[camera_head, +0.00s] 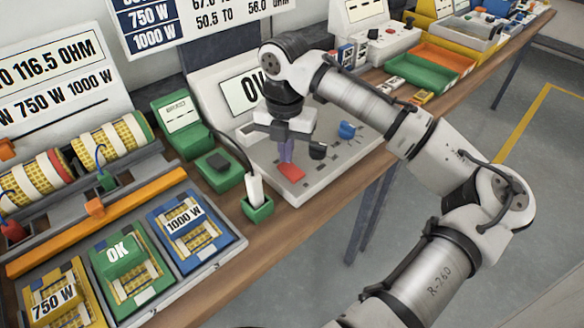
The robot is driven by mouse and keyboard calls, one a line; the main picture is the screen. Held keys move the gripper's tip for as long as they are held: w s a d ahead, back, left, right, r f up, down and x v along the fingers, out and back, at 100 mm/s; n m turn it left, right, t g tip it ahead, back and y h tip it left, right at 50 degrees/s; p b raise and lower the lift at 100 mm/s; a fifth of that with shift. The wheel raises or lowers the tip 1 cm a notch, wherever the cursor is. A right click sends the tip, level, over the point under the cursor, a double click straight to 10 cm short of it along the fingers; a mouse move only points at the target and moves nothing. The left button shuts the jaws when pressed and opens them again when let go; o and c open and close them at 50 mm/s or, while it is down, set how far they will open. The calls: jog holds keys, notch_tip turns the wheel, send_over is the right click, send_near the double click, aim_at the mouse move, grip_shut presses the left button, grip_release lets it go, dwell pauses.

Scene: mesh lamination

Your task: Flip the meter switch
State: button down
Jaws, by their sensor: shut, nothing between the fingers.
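The meter is a large light-grey console with a sloped panel (317,182) and an upright display (239,96) on the bench, partly hidden by my arm. On its panel are a red switch (291,173), a blue knob (347,130) and a dark knob (317,151). My gripper (286,160) points down with its purple-grey fingers together and empty. The fingertips are right at the far edge of the red switch; I cannot tell whether they touch it.
A green meter box (178,125) and a probe in a green holder (257,207) stand left of the console. Trays labelled 750 W (55,300), OK (128,270) and 1000 W (188,230) lie front left. Green (428,72) and orange (445,58) bins stand back right.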

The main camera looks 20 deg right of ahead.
jog(key=shift+f+b, duration=0.35)
jog(key=shift+f, duration=0.4)
dwell(0.3)
notch_tip(320, 180, up, 7)
jog(key=p, duration=0.6)
jog(key=shift+r+p, duration=0.1)
jog(key=shift+p, duration=0.25)
